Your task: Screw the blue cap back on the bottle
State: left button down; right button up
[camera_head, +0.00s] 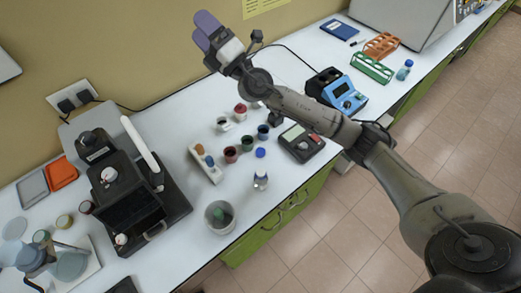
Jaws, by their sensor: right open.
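A small blue cap (261,152) lies on the white bench near its middle. A small bottle (260,182) stands just in front of it, close to the bench's front edge; no blue cap shows on it. The cap and bottle are apart. My right arm reaches in from the lower right and passes above the bench. My right gripper (203,29), with purple finger pads, is raised near the back wall, open and empty, well away from the cap and bottle. My left gripper is not in view.
Several dark jars (231,154) and a white rack (206,161) stand left of the cap. A grey meter (301,143) is to its right. A round container (219,216) sits left of the bottle, near the front edge. Another blue-capped bottle (404,71) stands far right.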

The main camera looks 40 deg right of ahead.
jog(key=w+a+f+n+g+y, duration=0.1)
jog(key=a+f+n+g+y, duration=0.15)
jog(key=f+n+g, duration=0.3)
jog(key=w+a+f+n+g+y, duration=0.1)
jog(key=w+f+n+g+y, duration=0.15)
jog(key=f+n+g, duration=0.35)
jog(key=m+g+h, duration=0.1)
jog(key=g+h, duration=1)
jog(key=g, duration=0.2)
send_over(261, 150)
notch_tip(261, 150, down, 22)
jog(key=shift+r+m, duration=0.15)
jog(key=shift+m, duration=0.1)
jog(key=shift+a, duration=0.1)
notch_tip(261, 150, down, 9)
jog(key=shift+r, duration=0.2)
